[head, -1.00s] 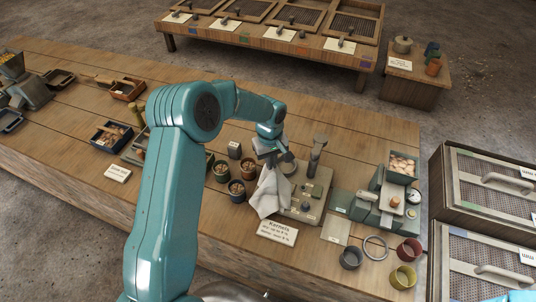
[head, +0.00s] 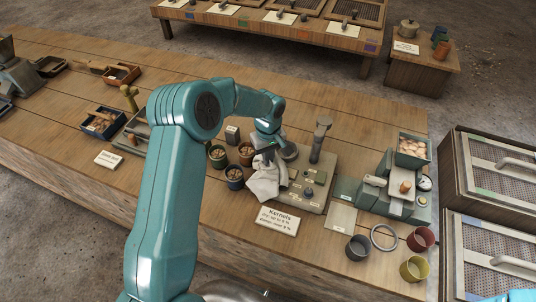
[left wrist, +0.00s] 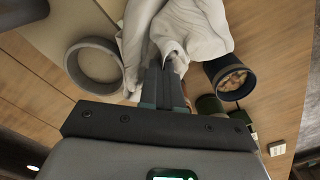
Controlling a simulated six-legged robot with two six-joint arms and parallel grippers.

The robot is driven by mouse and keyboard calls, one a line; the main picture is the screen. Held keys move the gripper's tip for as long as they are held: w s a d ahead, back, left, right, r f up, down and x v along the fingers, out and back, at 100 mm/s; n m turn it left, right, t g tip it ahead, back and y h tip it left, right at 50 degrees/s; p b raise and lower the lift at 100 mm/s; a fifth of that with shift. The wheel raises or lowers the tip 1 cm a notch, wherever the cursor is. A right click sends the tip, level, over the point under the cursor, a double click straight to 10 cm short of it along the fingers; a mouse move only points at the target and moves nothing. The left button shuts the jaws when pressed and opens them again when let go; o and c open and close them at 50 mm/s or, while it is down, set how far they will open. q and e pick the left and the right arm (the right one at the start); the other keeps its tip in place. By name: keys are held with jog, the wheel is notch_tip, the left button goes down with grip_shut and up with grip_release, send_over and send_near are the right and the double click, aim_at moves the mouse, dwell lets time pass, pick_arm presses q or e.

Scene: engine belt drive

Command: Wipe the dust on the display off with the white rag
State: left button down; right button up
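My left gripper (head: 266,152) is shut on the white rag (head: 265,184), which hangs crumpled at the left side of the grey device (head: 312,198) with knobs and an upright post. The left wrist view shows the gripper's fingers (left wrist: 166,62) closed on the folds of the rag (left wrist: 190,28). I cannot tell whether the rag touches the device. No display or dust can be made out; the rag and gripper cover part of the device's left side. My right gripper is not in view.
Several cups of kernels, one of them blue (head: 235,180), stand close left of the rag. A "Kernels" sign (head: 277,220) is in front. A grey ring (left wrist: 93,64) shows in the left wrist view. A scale-like device (head: 398,195) and empty cups (head: 358,248) are to the right.

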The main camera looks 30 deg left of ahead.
pick_arm(q)
jog(key=shift+c, duration=1.4)
grip_release()
jog(key=shift+f, duration=0.1)
